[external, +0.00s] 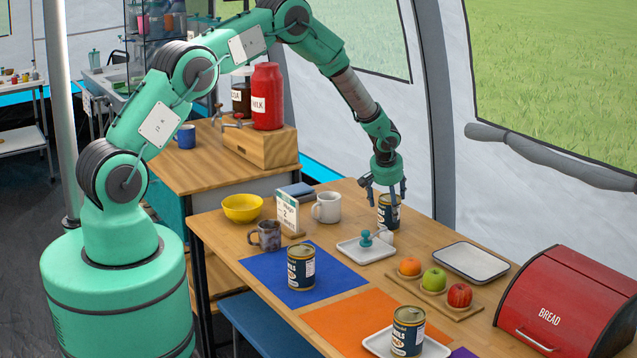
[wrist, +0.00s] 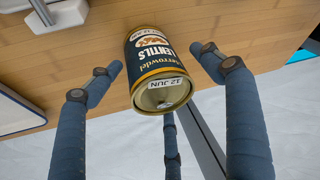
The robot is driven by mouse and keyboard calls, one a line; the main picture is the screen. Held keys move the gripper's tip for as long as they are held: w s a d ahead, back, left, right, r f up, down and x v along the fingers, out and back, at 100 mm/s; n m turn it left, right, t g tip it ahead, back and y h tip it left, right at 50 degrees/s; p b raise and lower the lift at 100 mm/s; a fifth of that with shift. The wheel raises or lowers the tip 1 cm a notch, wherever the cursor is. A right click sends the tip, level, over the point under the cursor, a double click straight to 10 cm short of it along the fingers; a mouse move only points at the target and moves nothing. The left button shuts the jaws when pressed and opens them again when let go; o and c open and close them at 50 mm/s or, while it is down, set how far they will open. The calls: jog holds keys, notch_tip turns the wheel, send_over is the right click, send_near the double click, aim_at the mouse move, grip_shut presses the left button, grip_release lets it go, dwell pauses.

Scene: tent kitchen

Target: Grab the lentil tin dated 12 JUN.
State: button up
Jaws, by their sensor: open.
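A dark blue lentil tin (external: 389,214) stands at the far side of the table. In the wrist view this tin (wrist: 157,62) shows "LENTILS" and a white date strip reading 12 JUN, upside down. My gripper (external: 386,190) is over it, open, with its fingers spread around the tin's upper part. In the wrist view my gripper (wrist: 158,60) has a finger on each side with gaps to the tin, and a third finger at the bottom. A second tin (external: 301,270) stands on the blue mat and a third tin (external: 408,333) on a white tray; their dates are not readable.
An empty tray (external: 470,265), a fruit board (external: 459,314) and a red bread bin (external: 560,308) are to the right.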

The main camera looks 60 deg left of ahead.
jog(key=c, duration=1.5)
jog(key=shift+r, duration=0.2)
jog(key=shift+r+p, duration=0.65)
jog(key=shift+r, duration=4.25)
